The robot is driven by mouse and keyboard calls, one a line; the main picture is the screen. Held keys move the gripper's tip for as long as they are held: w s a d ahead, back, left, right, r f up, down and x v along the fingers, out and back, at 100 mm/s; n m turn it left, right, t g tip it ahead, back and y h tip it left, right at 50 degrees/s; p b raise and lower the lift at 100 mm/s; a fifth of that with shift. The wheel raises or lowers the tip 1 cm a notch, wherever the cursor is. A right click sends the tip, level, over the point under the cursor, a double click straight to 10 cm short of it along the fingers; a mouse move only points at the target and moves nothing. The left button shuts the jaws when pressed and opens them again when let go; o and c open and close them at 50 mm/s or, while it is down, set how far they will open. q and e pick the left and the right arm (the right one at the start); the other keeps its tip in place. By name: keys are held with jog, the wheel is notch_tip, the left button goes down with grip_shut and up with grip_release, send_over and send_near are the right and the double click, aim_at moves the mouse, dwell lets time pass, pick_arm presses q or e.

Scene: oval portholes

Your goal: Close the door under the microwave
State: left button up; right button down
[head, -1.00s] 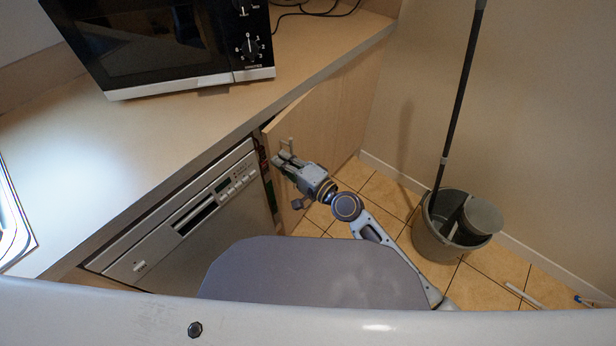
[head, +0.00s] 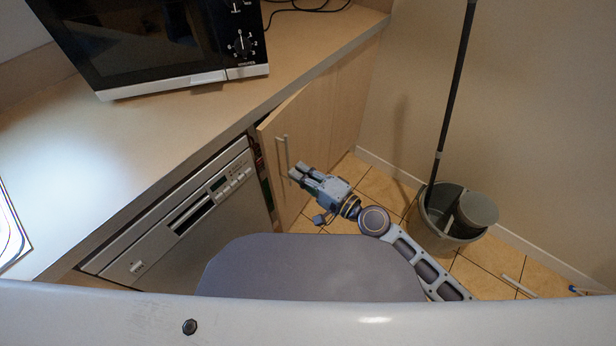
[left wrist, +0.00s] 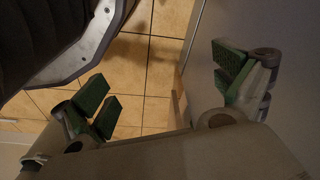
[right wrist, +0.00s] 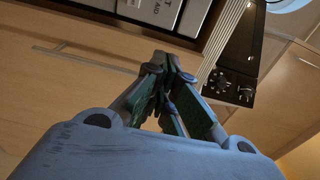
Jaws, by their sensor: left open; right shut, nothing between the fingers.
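The light wooden cabinet door (head: 311,122) stands ajar under the counter, to the right of the dishwasher. A dark gap with some contents shows along its left edge. Its upright bar handle (head: 285,157) is near that edge; the handle also shows in the right wrist view (right wrist: 88,58). The microwave (head: 150,50) sits on the counter above. My right gripper (head: 296,173) is shut and empty, in front of the door just right of the handle's lower part and seemingly apart from it. My left gripper (left wrist: 165,88) is open and empty, over the tiled floor beside a pale panel.
The dishwasher (head: 185,222) is left of the door. A grey bucket (head: 447,222) with a mop stands on the tiles to the right, near the wall. The counter (head: 110,150) overhangs the fronts.

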jog(key=shift+v, duration=1.25)
